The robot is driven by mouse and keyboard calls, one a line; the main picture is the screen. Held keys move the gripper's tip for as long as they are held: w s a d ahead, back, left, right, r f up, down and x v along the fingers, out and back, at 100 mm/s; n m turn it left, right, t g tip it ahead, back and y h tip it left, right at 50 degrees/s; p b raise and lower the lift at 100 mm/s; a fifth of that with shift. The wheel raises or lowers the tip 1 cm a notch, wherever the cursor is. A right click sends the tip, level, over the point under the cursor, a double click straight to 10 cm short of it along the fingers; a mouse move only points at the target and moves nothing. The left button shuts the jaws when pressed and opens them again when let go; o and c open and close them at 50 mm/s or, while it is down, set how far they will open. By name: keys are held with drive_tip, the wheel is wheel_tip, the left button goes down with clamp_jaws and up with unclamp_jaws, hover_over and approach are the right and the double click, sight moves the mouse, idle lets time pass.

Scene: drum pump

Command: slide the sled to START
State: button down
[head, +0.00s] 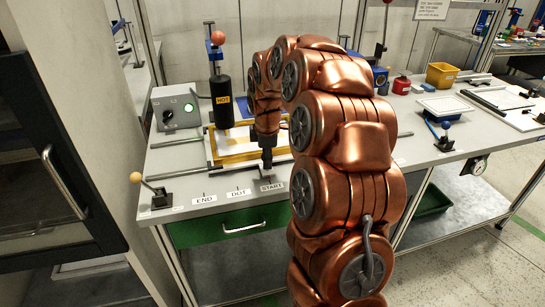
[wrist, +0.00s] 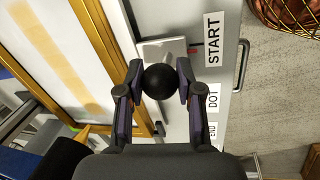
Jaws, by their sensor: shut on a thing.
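My gripper (wrist: 160,88) is shut on a black ball knob (wrist: 160,80). A pale flat plate (wrist: 172,55), possibly part of the sled, shows beside and below the knob. The START label (wrist: 213,40) lies to the right, a bit higher in the picture; the DOT label (wrist: 212,98) is about level with the knob or just below. In the head view my gripper (head: 266,166) is at the bench front, just behind the START label (head: 271,187). The DOT (head: 238,193) and END (head: 204,198) labels run left. My arm hides part of the fixture.
A gold-edged frame (wrist: 106,40) lies left of the knob. A black HOT cylinder (head: 222,103) stands behind the labels. A lever with an orange ball (head: 137,178) is at the left bench corner. A yellow bin (head: 441,75) is farther right.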

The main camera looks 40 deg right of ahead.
drive_tip(key=c, duration=0.7)
unclamp_jaws()
drive_tip(key=shift+c, duration=0.2)
drive_tip(key=shift+r, duration=0.1)
wheel_tip(320, 180, up, 12)
drive_tip(key=s+a, duration=0.1)
drive_tip(key=s, duration=0.1)
drive_tip(key=shift+f, duration=0.2)
drive_tip(key=shift+a, duration=0.1)
